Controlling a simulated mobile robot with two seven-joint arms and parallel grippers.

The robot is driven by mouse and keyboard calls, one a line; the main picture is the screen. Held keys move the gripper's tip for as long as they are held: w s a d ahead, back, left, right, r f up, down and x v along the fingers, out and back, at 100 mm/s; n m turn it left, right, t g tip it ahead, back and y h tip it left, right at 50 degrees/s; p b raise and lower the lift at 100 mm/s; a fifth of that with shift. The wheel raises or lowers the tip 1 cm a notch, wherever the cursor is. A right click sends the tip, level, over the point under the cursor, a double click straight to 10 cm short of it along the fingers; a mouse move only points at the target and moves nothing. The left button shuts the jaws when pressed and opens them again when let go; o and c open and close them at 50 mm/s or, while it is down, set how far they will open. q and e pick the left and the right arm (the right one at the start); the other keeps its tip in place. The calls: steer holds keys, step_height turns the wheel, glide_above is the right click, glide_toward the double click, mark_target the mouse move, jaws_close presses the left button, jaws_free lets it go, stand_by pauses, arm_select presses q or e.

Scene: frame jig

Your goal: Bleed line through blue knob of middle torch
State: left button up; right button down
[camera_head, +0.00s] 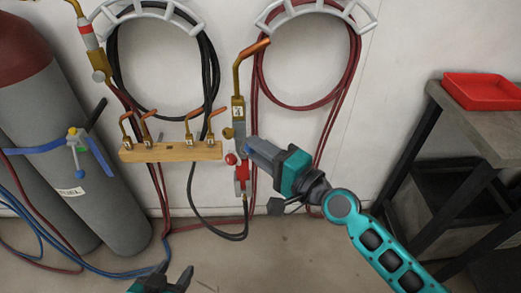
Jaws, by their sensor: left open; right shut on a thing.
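My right gripper (249,145) comes in from the right and is shut at the torch's right side, where the blue knob sits. The fingers mostly hide that knob, and its turn cannot be seen. My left gripper (176,278) is open and empty at the bottom edge, low and apart from the torch.
A wooden rack (165,152) with several copper tips is left of the torch. Another torch (97,60) hangs further left. Grey cylinders (50,140) stand at the left. Black hose (118,50) and red hose (350,60) hang coiled. A dark bench (440,150) with a red tray (485,92) stands right.

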stand_by(0.4)
steer(key=c, duration=0.9)
jaws_free()
arm_select(q)
steer(key=shift+w+d+f+h+b, duration=0.2)
steer(key=shift+f+b, duration=0.35)
steer(key=shift+b, duration=0.4)
steer(key=shift+w+d+f+h+b, duration=0.15)
steer(key=shift+d+f+b, duration=0.15)
steer(key=shift+f+b, duration=0.45)
arm_select(e)
steer(key=shift+v, duration=6.45)
arm_select(q)
steer(key=shift+r, duration=0.15)
